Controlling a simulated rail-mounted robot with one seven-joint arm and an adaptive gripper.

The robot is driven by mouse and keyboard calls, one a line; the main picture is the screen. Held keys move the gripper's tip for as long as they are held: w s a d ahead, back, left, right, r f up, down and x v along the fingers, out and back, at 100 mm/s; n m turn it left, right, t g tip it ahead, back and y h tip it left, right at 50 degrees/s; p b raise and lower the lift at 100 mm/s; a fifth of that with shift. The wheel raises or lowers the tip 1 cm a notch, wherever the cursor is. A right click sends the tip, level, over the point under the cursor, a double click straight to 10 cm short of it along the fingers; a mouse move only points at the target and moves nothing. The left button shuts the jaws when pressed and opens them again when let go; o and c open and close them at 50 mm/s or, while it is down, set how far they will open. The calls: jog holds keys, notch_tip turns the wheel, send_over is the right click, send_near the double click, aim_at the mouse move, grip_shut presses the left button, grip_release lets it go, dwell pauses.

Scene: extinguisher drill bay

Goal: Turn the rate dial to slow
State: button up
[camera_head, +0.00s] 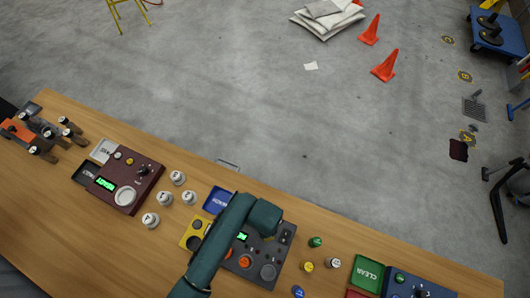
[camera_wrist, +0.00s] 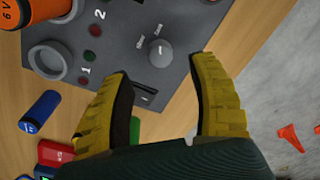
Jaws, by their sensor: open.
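The rate dial (camera_wrist: 160,53) is a round grey knob with a small white mark, set in a grey panel (camera_wrist: 115,55) in the wrist view. Small lettering sits beside the knob; one word looks like "Slow", the other is too blurred to read surely. My gripper (camera_wrist: 160,70) is open, its two yellow fingers on either side of and just short of the dial, with nothing between the pads. In the head view the grey panel (camera_head: 262,260) stands on the bench, partly covered by my teal arm; my fingers are hidden there.
An orange cylinder (camera_wrist: 37,12), a grey ring (camera_wrist: 48,58) and small red and green round parts are on the panel. A blue cylinder (camera_wrist: 40,111) lies beside it. A maroon box (camera_head: 125,182) and several white pieces stand farther left on the wooden bench (camera_head: 60,225).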

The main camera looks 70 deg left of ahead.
notch_tip(320, 180, down, 6)
jog(key=shift+a+b, duration=0.15)
jog(key=shift+b, duration=0.2)
grip_shut()
jog(key=shift+r+n+p, duration=0.1)
jog(key=shift+n+p, duration=0.2)
jog(key=shift+p, duration=0.05)
jog(key=shift+r+n+p, duration=0.1)
jog(key=shift+n+p, duration=0.7)
jog(key=shift+n, duration=0.1)
jog(key=n+p, duration=0.2)
jog(key=n, duration=0.1)
jog(key=shift+n, duration=0.3)
jog(key=n+p, duration=0.1)
jog(key=n, duration=0.2)
jog(key=n+p, duration=0.1)
jog(key=n, duration=0.1)
jog(key=shift+f+n+g, duration=0.2)
jog(key=shift+n+g, duration=0.1)
jog(key=shift+n, duration=0.1)
